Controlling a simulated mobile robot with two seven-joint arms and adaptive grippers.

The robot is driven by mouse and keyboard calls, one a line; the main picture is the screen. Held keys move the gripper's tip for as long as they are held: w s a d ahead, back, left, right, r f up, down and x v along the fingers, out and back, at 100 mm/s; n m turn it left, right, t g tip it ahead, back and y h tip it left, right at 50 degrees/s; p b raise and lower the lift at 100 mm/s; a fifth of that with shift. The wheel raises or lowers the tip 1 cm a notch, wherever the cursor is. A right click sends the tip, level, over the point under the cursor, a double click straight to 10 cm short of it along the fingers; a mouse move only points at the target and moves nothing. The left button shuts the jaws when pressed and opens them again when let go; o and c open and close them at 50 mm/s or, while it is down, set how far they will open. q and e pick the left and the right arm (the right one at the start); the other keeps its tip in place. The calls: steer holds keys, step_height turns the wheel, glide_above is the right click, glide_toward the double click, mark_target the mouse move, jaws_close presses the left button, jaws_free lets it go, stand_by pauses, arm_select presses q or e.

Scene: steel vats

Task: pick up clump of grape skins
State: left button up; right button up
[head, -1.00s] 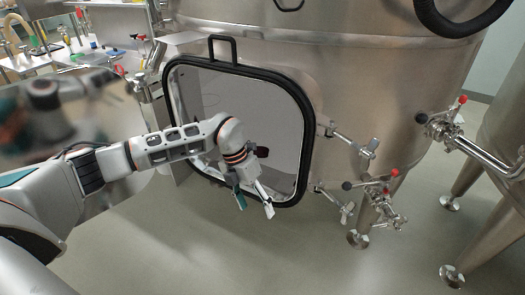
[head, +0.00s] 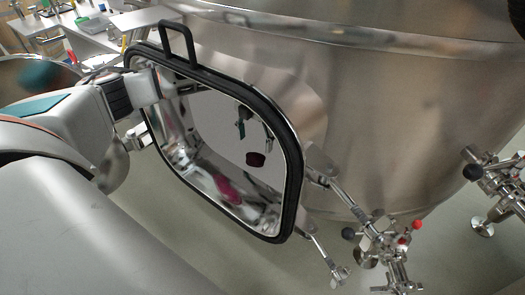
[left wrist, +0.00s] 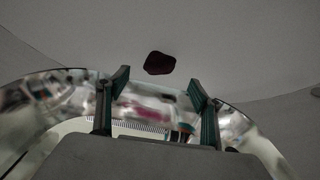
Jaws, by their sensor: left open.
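The clump of grape skins (head: 256,159) is a small dark red lump on the grey floor inside the steel vat, seen through its open hatch. In the left wrist view the clump (left wrist: 159,63) lies ahead of my fingertips and roughly between them, with a gap. My left gripper (head: 255,132) is inside the vat, just above and behind the clump in the head view. Its two green-grey fingers stand apart in the left wrist view (left wrist: 158,83), with nothing between them. My right gripper is not in view.
The black-edged hatch frame (head: 296,185) surrounds the opening, and my left arm passes close to its left side. Valves with red and black knobs (head: 385,240) stand at lower right. A bench with equipment (head: 85,38) is at the back left.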

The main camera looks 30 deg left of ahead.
mark_target(255, 156)
arm_select(q)
step_height(255, 156, down, 3)
steer(key=shift+s+r, duration=0.15)
steer(key=shift+r, duration=0.05)
step_height(255, 156, down, 5)
steer(key=shift+r+b, duration=0.1)
steer(key=shift+b, duration=0.6)
steer(key=shift+f, duration=0.25)
steer(key=shift+r, duration=0.15)
steer(key=c, duration=1.3)
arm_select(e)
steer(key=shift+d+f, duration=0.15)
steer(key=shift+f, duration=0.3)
